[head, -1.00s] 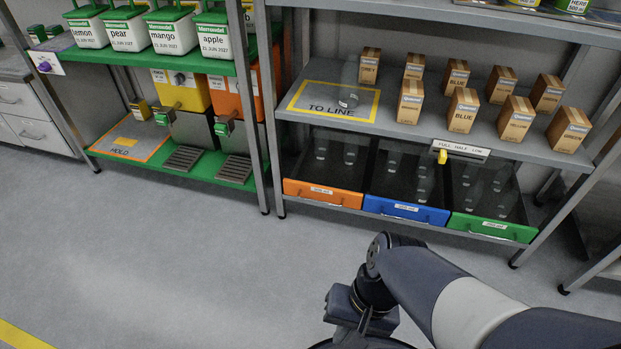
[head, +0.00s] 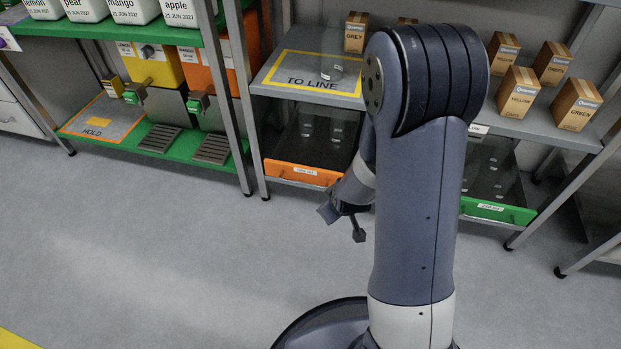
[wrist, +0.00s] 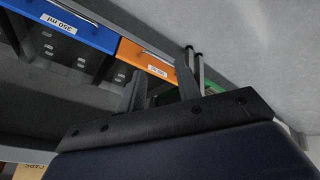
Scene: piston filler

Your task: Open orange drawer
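The orange drawer (head: 303,173) is in the lower shelf at the centre of the head view. Its front has a white label and a handle, and it looks pushed in. In the wrist view its orange front (wrist: 138,57) lies just beyond my fingertips, tilted in the picture. My gripper (head: 343,224) is in front of the drawer, at its right side, low and pointing left and down in the head view. In the wrist view my gripper (wrist: 161,82) has its two fingers apart with nothing between them. Contact with the handle cannot be told.
A blue drawer (wrist: 80,28) sits beside the orange one; my arm hides it in the head view. A green drawer (head: 497,210) is further right. A shelf post (head: 228,95) stands left of the orange drawer. The grey floor (head: 170,250) in front is clear.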

